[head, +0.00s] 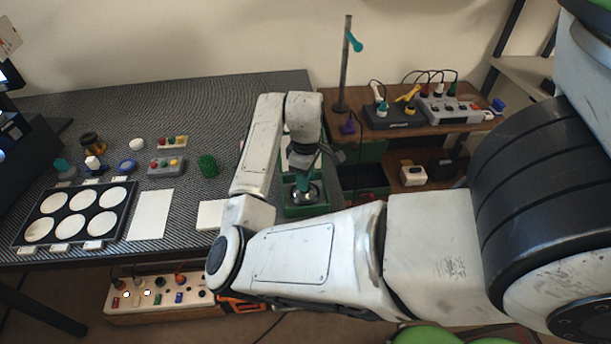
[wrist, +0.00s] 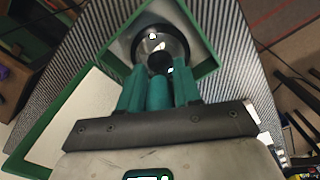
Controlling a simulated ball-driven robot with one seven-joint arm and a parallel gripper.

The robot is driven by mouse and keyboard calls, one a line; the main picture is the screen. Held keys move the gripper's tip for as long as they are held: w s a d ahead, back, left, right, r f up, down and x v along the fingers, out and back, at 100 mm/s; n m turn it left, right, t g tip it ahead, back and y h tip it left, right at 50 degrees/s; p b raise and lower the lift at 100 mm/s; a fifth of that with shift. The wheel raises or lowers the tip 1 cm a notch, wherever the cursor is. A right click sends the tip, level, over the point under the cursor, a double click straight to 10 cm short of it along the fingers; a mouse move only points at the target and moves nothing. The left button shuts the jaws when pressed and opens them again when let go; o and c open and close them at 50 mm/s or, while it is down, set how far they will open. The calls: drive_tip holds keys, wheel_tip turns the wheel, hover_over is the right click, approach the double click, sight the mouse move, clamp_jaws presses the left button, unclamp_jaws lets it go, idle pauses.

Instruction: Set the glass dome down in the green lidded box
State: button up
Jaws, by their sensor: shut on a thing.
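The green lidded box (head: 306,211) stands at the right end of the dark table, partly hidden by my arm. In the wrist view its green rim (wrist: 205,68) frames a pale interior, and a green-edged pale panel, seemingly its open lid (wrist: 75,115), lies to the lower left. The glass dome (wrist: 160,40) shows inside the rim, clear and round with a dark knob. My gripper (wrist: 160,72) has teal fingers shut on the dome at its knob. In the head view my gripper (head: 303,183) points down over the box. I cannot tell whether the dome touches the box floor.
A black tray with white discs (head: 75,213), a white sheet (head: 151,214) and a green mesh cup (head: 208,166) lie to the left on the table. A wooden bench (head: 425,125) with devices and a lamp post (head: 345,65) stands at right. Green bins (head: 365,180) are beside the box.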

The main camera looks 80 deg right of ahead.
drive_tip(key=shift+f, duration=0.45)
idle(0.3)
drive_tip(key=shift+f+p, duration=0.1)
drive_tip(key=shift+p, duration=0.3)
idle(2.0)
drive_tip(key=shift+r+p, duration=5.1)
drive_tip(key=shift+p, duration=0.6)
